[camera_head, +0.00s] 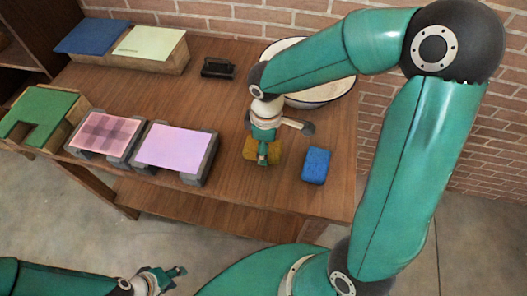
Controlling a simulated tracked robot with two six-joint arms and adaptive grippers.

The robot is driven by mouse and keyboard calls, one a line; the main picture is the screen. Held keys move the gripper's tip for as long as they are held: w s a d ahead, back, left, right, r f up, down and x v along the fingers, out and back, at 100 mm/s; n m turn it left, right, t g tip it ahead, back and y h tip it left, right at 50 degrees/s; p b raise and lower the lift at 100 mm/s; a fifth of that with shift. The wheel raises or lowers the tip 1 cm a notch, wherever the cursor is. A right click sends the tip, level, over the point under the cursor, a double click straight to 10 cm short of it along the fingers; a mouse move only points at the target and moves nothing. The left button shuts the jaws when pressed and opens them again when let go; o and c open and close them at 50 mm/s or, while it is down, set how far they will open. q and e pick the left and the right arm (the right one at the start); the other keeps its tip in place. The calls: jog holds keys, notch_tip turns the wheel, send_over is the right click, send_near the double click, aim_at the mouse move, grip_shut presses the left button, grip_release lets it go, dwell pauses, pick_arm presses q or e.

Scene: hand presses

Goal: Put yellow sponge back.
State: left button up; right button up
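The yellow sponge (249,149) lies on the wooden table, left of a blue sponge (316,165). My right gripper (264,158) points down at the yellow sponge from above and covers its middle, with yellow showing on both sides. One finger shows at the sponge's near side; the far side is hidden, so I cannot tell whether the gripper is shut on it. My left gripper (176,279) is low at the bottom left, in front of the table, open and empty.
A white basin (325,93) stands at the back right under my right arm. A black object (217,68) lies left of it. Presses with pink-checked (104,132), lilac (175,146) and green (38,112) tops line the left. A wooden block (132,60) carries blue and pale-green pads.

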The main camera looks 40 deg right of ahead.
jog(key=shift+f, duration=1.3)
jog(key=o, duration=1.1)
notch_tip(320, 180, up, 12)
jog(key=shift+r, duration=0.1)
